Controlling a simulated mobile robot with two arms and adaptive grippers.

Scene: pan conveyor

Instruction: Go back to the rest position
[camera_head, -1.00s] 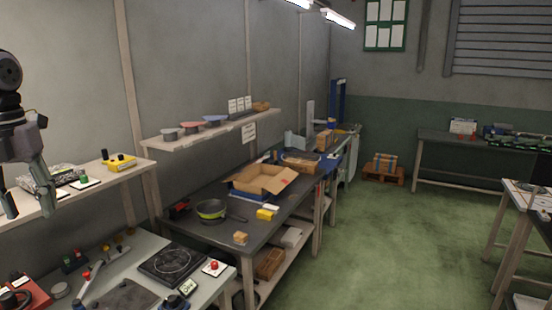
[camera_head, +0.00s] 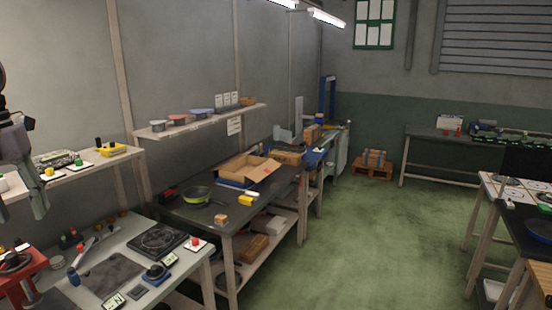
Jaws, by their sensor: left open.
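My left gripper (camera_head: 26,188) hangs at the far left edge of the head view, in front of the upper shelf. Its fingers point down and are apart, with nothing seen between them. My right gripper is out of view. A pan (camera_head: 198,197) with a green rim and dark handle sits on the dark workbench (camera_head: 215,218) in the middle left, well away from my left gripper.
An open cardboard box (camera_head: 248,171) and a yellow block (camera_head: 247,201) are on the dark bench. A light table (camera_head: 135,238) with a black plate and buttons stands at lower left. Another table (camera_head: 470,202) is at right. Green floor (camera_head: 350,230) between is clear.

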